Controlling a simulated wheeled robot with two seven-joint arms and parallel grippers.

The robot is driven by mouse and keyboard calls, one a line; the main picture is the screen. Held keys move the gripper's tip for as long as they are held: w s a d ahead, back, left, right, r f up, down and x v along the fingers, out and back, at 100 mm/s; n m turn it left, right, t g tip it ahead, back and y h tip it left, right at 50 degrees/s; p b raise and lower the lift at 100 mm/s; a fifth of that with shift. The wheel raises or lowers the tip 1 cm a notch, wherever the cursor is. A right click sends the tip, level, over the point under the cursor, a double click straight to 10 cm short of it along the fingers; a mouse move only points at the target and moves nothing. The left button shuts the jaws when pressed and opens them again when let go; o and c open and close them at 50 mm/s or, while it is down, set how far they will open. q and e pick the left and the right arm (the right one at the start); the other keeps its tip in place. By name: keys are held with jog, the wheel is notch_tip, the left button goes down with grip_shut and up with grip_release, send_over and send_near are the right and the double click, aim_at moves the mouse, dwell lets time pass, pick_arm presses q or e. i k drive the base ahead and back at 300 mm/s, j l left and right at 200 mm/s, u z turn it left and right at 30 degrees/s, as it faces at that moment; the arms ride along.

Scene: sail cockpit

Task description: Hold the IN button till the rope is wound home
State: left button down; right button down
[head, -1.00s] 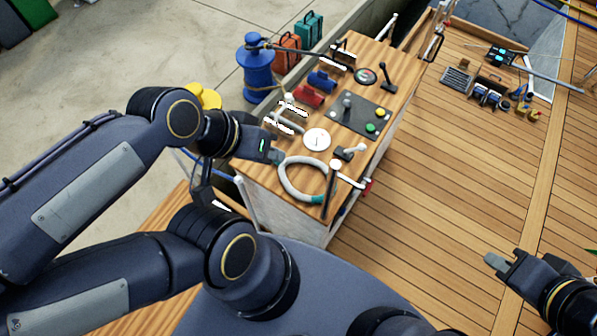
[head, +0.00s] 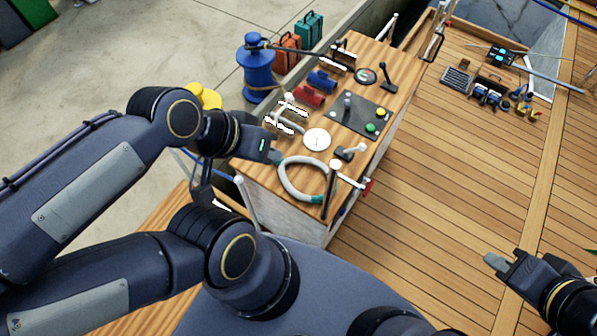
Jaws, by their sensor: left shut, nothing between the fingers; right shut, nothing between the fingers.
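A dark control panel (head: 357,118) sits on the wooden console top. It carries a green button (head: 371,127), a yellow button (head: 381,112) and a small lever. No label is readable, so I cannot tell which button is IN. A pale thick loop (head: 287,186) with teal ends lies on the near part of the console; I cannot tell if it is the rope. My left gripper (head: 276,156) is shut and empty, over the console's left edge, left of the panel and apart from it. My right gripper (head: 491,260) is shut and empty over the deck at lower right.
The console (head: 262,180) also bears a white disc (head: 317,139), a joystick, levers and red and blue cylinders (head: 308,95). A blue bollard (head: 258,72) stands behind its left side. The plank deck (head: 440,180) right of the console is mostly clear; tools lie at its far end.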

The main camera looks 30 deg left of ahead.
aim_at(369, 128)
jog(key=l+u, duration=0.3)
jog(key=l, duration=1)
jog(key=i+l+u, duration=0.15)
jog(key=i, duration=0.25)
jog(key=i+l+u, duration=0.15)
jog(key=i+l, duration=0.25)
